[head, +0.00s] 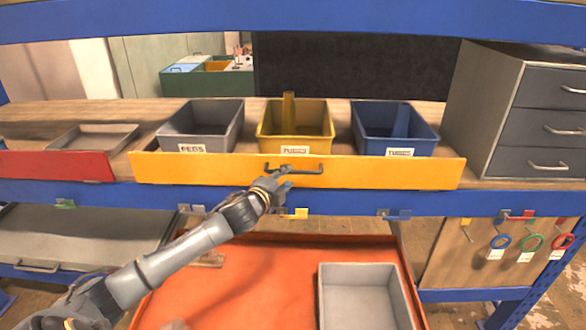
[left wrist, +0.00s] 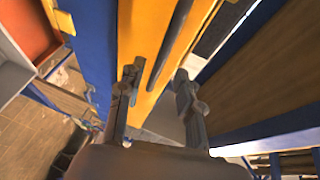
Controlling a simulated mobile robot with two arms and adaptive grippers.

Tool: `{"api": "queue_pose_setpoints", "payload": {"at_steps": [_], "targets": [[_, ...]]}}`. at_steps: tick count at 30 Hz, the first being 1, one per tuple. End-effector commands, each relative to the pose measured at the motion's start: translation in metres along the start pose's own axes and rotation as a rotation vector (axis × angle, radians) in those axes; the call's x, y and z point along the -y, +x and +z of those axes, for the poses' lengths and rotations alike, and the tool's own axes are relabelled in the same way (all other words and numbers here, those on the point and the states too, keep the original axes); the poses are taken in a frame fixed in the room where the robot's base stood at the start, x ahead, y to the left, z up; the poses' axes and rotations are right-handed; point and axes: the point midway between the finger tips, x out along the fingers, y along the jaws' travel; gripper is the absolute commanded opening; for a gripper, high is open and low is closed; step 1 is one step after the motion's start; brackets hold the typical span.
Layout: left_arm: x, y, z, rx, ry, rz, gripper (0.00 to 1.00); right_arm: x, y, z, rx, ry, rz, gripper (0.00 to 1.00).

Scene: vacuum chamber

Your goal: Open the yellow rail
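The yellow rail (head: 400,172) is a long yellow front along the shelf edge, with a dark bar handle (head: 305,170) at its middle. It sits roughly in line with the red front to its left. My left gripper (head: 280,180) is at the left part of the handle in the head view. In the left wrist view my left gripper (left wrist: 158,75) has its two fingers apart, with the dark handle bar (left wrist: 172,35) running between them in front of the yellow rail (left wrist: 138,30). Contact with the bar cannot be told. My right gripper is not in view.
Grey (head: 205,144), yellow (head: 270,142) and blue (head: 370,143) bins stand behind the rail. A red front (head: 60,166) is at left, a grey drawer cabinet (head: 492,110) at right. Below are an orange-red tray (head: 250,285) with a grey bin (head: 325,300), and hanging coloured rings (head: 532,242).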

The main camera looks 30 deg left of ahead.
Motion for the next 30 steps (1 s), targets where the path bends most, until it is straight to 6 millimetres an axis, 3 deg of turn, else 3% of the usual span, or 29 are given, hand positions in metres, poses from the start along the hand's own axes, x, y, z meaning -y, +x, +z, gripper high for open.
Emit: {"api": "queue_pose_setpoints", "payload": {"at_steps": [10,24,30], "targets": [[0.002,0.044,0.000,0.002,-0.002,-0.001,0.36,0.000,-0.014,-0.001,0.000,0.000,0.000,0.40],[-0.001,0.053,0.000,0.001,0.000,0.000,0.36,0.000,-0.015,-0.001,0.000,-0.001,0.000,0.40],[-0.001,0.053,0.000,0.001,0.000,0.000,0.00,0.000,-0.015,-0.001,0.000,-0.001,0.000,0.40]]}}
